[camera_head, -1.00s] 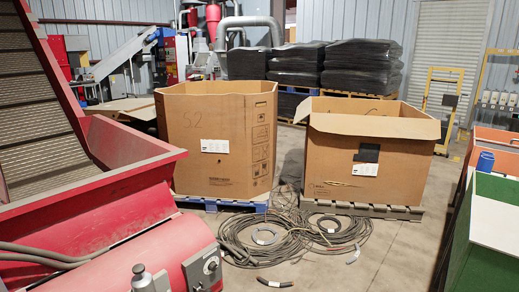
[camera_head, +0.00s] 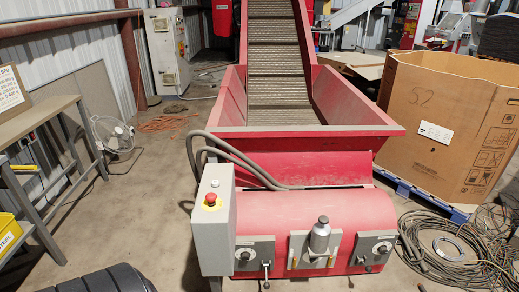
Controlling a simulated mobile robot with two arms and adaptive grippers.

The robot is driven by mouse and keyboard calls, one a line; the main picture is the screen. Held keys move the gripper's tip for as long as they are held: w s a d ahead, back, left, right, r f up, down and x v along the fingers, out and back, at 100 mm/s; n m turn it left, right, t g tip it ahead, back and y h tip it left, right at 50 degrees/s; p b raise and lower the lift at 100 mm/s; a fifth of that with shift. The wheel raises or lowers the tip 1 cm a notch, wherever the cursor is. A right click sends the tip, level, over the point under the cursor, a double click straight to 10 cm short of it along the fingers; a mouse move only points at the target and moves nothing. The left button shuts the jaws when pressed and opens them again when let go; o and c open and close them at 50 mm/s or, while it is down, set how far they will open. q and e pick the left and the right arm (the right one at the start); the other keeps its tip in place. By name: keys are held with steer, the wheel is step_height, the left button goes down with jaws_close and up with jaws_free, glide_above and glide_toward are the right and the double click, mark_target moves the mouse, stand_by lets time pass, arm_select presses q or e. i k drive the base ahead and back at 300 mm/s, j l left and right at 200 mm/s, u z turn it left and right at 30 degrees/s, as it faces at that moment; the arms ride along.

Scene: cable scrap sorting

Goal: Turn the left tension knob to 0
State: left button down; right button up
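The red conveyor machine (camera_head: 285,208) stands in the middle of the head view, its front facing me. On its front left is a grey plate (camera_head: 264,246) with a small round knob (camera_head: 245,256) and a lever below it. A similar plate with a knob (camera_head: 382,248) and lever is on the front right. A silver cylinder with a dark cap (camera_head: 320,236) stands on a plate between them. The knob's pointer and scale are too small to read. Neither of my grippers is in view.
A grey control box (camera_head: 213,222) with a red button (camera_head: 210,199) juts out left of the left plate. Cable coils (camera_head: 450,250) and a cardboard box (camera_head: 440,125) are right. A workbench (camera_head: 40,120) and fan (camera_head: 112,134) are left. A dark rounded thing (camera_head: 100,281), unclear what, is lower left.

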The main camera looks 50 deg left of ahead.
mark_target(245, 255)
steer(key=u, duration=1.55)
